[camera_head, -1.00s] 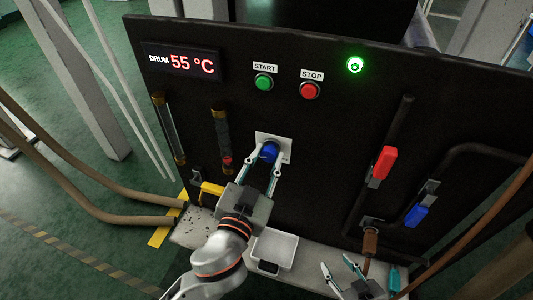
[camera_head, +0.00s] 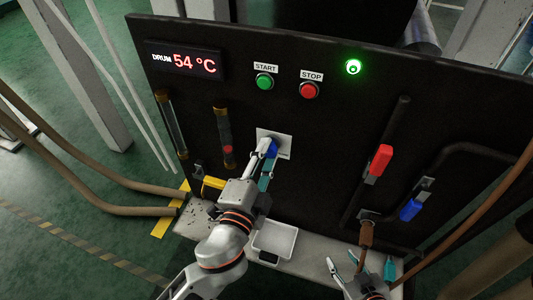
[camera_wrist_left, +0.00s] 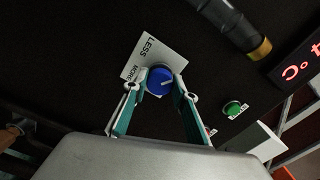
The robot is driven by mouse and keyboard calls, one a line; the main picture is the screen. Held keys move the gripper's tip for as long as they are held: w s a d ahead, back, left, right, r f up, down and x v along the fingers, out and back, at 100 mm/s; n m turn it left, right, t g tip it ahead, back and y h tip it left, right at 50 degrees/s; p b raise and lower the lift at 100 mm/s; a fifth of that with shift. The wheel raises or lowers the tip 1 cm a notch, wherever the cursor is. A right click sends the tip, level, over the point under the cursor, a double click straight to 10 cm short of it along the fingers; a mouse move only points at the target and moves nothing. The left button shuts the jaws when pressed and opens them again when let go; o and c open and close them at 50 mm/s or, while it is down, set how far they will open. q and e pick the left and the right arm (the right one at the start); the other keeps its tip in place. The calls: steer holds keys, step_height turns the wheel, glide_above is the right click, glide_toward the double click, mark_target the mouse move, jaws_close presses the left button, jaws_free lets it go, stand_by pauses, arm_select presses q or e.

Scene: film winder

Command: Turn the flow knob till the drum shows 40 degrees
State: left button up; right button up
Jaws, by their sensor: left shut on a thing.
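The blue flow knob (camera_head: 271,147) sits on a white plate (camera_head: 287,142) in the middle of the dark panel. My left gripper (camera_head: 266,150) is shut on the knob, with one finger on each side. The wrist view also shows the knob (camera_wrist_left: 160,81), with a pale pointer mark and the plate's words LESS and MORE beside it. The drum display (camera_head: 184,59) reads 54 °C in red.
A green START button (camera_head: 264,81) and a red STOP button (camera_head: 309,90) sit above the knob. A lit green lamp (camera_head: 353,67), red lever (camera_head: 380,160) and blue lever (camera_head: 411,209) are to the right. A white tray (camera_head: 274,240) lies below.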

arm_select(q)
steer(key=m, duration=1.1)
steer(key=shift+m, duration=1.9)
steer(key=o, duration=1.1)
steer(key=v, duration=1.2)
steer(key=shift+r, duration=0.1)
